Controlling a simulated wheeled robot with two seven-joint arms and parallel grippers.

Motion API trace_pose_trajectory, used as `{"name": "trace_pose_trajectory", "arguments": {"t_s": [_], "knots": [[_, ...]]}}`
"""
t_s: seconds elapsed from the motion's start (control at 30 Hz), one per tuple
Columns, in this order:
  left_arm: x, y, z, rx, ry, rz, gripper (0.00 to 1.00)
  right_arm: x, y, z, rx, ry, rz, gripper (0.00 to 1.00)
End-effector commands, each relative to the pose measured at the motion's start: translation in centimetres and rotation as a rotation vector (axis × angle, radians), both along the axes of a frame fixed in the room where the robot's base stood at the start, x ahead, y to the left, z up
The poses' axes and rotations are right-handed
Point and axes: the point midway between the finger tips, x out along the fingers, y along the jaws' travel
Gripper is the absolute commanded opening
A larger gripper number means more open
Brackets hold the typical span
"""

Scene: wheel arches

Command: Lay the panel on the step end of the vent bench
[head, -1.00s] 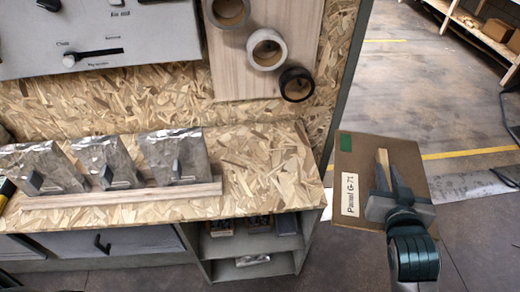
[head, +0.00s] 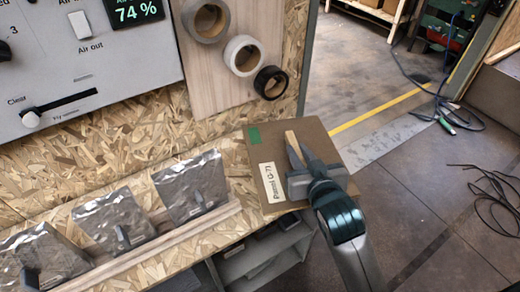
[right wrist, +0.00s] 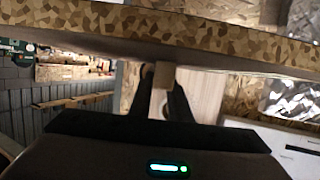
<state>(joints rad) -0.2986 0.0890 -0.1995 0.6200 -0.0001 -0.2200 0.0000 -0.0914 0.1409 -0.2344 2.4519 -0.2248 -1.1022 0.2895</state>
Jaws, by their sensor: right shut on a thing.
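The panel (head: 318,138) is a flat brown board with a green patch and a white label reading Panel G-71. It has a pale wooden grip bar (head: 292,139). My right gripper (head: 297,153) is shut on this bar; the right wrist view shows the bar (right wrist: 163,76) between the fingers. In the head view the panel overlaps the right end of the chipboard vent bench (head: 234,166) and sticks out past its edge. I cannot tell whether it touches the bench. The bench end beneath it is hidden. My left gripper is out of view.
Several silvery pouches (head: 190,187) stand along a wooden rail (head: 160,245) on the bench. Tape rolls (head: 243,55) hang on the wall board behind. A grey control box (head: 85,60) is at upper left. Open floor and loose black cable (head: 490,195) lie to the right.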

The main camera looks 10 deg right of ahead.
Motion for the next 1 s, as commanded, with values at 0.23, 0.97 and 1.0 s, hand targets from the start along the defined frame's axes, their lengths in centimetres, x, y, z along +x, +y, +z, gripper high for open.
{"name": "trace_pose_trajectory", "arguments": {"t_s": [0.23, 0.97, 1.0], "knots": [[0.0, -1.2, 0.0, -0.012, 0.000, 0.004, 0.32, 0.0, 0.0, 0.2, 0.000, -0.004, 0.000, 0.00], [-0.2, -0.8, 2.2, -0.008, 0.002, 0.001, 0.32, 4.7, 0.0, -2.3, -0.002, -0.004, -0.029, 0.00], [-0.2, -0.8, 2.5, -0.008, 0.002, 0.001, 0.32, 5.4, 0.1, -2.9, -0.003, -0.004, -0.032, 0.00]]}}
